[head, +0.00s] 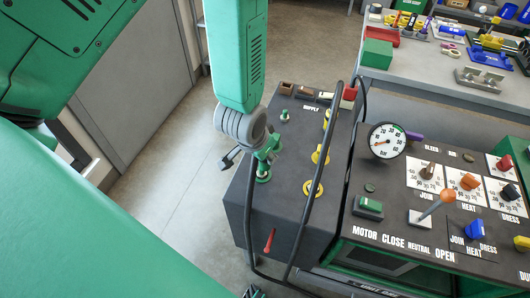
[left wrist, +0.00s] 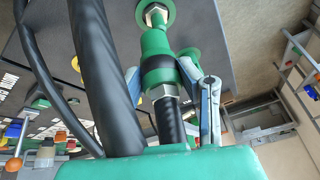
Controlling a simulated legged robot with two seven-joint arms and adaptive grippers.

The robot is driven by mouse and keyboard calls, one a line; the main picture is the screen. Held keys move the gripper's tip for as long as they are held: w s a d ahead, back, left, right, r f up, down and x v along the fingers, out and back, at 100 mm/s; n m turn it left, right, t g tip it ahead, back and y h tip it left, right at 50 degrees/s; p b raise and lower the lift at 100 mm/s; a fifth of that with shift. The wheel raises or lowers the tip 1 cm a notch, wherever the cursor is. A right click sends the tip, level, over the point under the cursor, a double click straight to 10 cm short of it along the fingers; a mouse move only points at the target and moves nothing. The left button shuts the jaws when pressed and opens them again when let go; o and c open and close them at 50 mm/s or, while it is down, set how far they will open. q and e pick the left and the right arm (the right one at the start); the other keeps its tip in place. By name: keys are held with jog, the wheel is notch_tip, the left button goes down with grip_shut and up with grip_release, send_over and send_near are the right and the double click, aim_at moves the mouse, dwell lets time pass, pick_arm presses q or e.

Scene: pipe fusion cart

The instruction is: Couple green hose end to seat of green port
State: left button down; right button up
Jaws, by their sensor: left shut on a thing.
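The green hose end (left wrist: 158,58) is a green collar with metal nuts on a black hose (left wrist: 168,122). My left gripper (left wrist: 172,85) is shut on it, with a finger on each side; in the head view the gripper (head: 262,153) is over the left part of the dark cart top. The green port (left wrist: 156,14) has a green flange and a metal fitting, directly in line with the hose end. They look very close or touching; I cannot tell whether the hose end is seated. The port's green flange (head: 263,179) also shows in the head view. My right gripper is not in view.
Yellow ports (head: 313,188) lie right of the green one on the cart top (head: 285,215). Black hoses (head: 327,135) loop across it. A red lever (head: 270,240) is near the front. A gauge (head: 387,141) and a control panel stand to the right.

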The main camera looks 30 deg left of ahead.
pick_arm(q)
jog(key=shift+d+r, duration=0.15)
jog(key=shift+d, duration=0.15)
jog(key=shift+a, duration=0.9)
jog(key=shift+d+p, duration=0.15)
jog(key=shift+p, duration=0.25)
jog(key=shift+d, duration=0.25)
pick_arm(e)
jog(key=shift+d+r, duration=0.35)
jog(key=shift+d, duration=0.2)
